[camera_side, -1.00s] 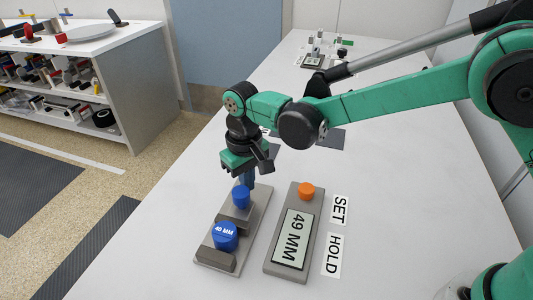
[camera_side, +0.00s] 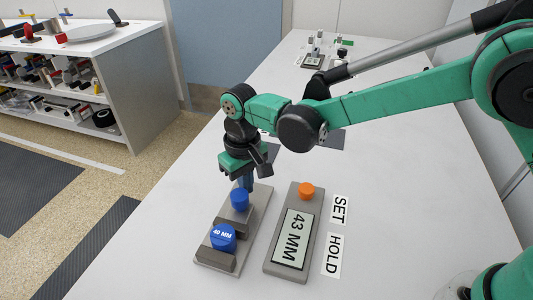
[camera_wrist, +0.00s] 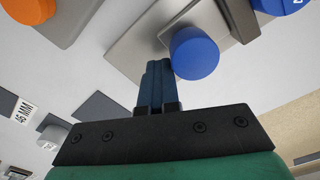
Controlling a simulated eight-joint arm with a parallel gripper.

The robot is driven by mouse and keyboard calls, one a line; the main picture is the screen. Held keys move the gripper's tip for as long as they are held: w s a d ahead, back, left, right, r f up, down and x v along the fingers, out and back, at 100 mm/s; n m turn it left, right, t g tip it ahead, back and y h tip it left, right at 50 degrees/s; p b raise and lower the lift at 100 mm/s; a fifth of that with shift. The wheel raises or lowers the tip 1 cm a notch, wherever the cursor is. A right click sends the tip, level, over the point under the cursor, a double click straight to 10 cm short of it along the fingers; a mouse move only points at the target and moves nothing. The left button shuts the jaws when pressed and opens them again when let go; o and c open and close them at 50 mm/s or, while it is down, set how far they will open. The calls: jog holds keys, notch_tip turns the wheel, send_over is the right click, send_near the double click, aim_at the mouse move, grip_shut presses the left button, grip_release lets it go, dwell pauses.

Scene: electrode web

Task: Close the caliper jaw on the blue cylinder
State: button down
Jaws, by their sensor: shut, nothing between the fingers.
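The blue cylinder (camera_side: 222,239), labelled 40 MM, stands at the near end of the grey caliper base (camera_side: 262,198). Behind it is the grey sliding jaw (camera_side: 234,219) with a blue knob (camera_side: 240,199) on top. A part of the cylinder shows at the top right in the wrist view (camera_wrist: 275,5). My gripper (camera_side: 246,183) is shut and empty, fingers pointing down just behind the knob. In the wrist view the fingertips (camera_wrist: 158,66) are close beside the knob (camera_wrist: 194,53); contact is unclear. The display (camera_side: 291,239) reads 43 MM.
The display unit with an orange button (camera_side: 306,191) stands right of the caliper. SET (camera_side: 339,209) and HOLD (camera_side: 333,255) labels lie on the white table beside it. Small items (camera_side: 314,60) stand at the table's far end. The right side of the table is clear.

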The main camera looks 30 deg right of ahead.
dwell(0.3)
jog(key=shift+w+d, duration=0.4)
notch_tip(320, 180, up, 8)
dwell(0.6)
dwell(0.7)
jog(key=s+d+r+m+t, duration=0.1)
jog(key=s+d+r+t, duration=0.3)
jog(key=d, duration=0.6)
jog(key=s+d+f+m+t, duration=0.1)
jog(key=s+d+m+t, duration=0.1)
jog(key=s+d, duration=0.5)
jog(key=shift+s+d+f+t, duration=0.15)
jog(key=shift+s+d+t, duration=0.2)
jog(key=shift+d+t, duration=0.35)
